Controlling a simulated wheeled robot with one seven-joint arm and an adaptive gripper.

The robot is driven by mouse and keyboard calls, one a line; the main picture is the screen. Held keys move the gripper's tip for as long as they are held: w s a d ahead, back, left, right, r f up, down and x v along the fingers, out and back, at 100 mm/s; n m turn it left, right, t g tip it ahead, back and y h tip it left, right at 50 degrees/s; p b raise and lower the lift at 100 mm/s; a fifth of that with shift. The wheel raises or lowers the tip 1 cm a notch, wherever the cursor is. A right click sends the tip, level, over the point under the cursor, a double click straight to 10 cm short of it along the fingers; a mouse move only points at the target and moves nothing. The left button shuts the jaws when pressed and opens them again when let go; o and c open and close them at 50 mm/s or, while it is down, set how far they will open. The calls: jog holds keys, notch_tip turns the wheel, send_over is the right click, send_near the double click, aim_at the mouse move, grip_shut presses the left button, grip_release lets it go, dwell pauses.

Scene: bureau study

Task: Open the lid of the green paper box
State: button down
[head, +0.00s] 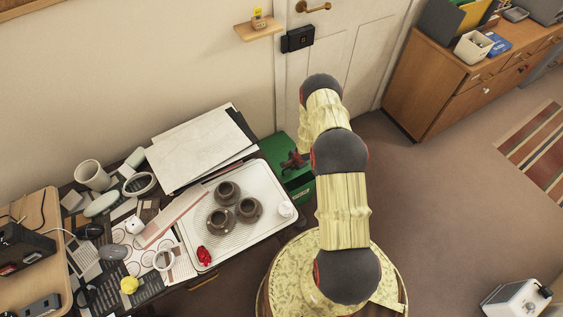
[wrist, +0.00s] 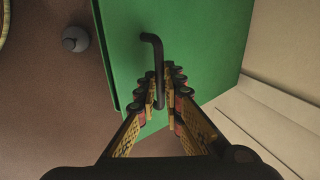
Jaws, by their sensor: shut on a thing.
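The green paper box (head: 299,186) stands on the floor between the desk and the door, partly hidden by my arm and the desk in the head view. In the wrist view its green lid (wrist: 200,50) fills the upper middle, with a dark bent bar handle (wrist: 152,42) on it. My gripper (wrist: 165,95) is at the handle, its fingers closed on either side of the bar. It also shows in the head view (head: 294,160) as a dark red shape over the box. The lid looks closed, though its far edges are hard to see.
The desk left of the box holds a white tray (head: 270,214) with several brown cups. Papers (head: 200,145) lie near the desk's back edge. A white wall and skirting (wrist: 270,110) run close beside the box. Open floor lies to the right.

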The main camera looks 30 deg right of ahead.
jog(key=shift+w+d+r, duration=0.1)
jog(key=shift+w+r, duration=0.35)
jog(key=shift+r, duration=0.25)
jog(key=shift+w+r+p, duration=0.45)
jog(key=shift+r+p, duration=0.3)
jog(key=shift+w+r+p, duration=0.4)
jog(key=shift+r+p, duration=0.3)
jog(key=shift+r, duration=0.05)
jog(key=shift+w+r+p, duration=0.45)
jog(key=shift+r+p, duration=0.3)
jog(key=shift+w+d+r+p, duration=0.1)
jog(key=shift+w+r+p, duration=0.8)
jog(key=shift+p, duration=0.35)
jog(key=shift+w+d+r+p, duration=0.1)
jog(key=shift+w+r+p, duration=0.55)
jog(key=shift+r+p, duration=0.5)
jog(key=shift+f, duration=0.1)
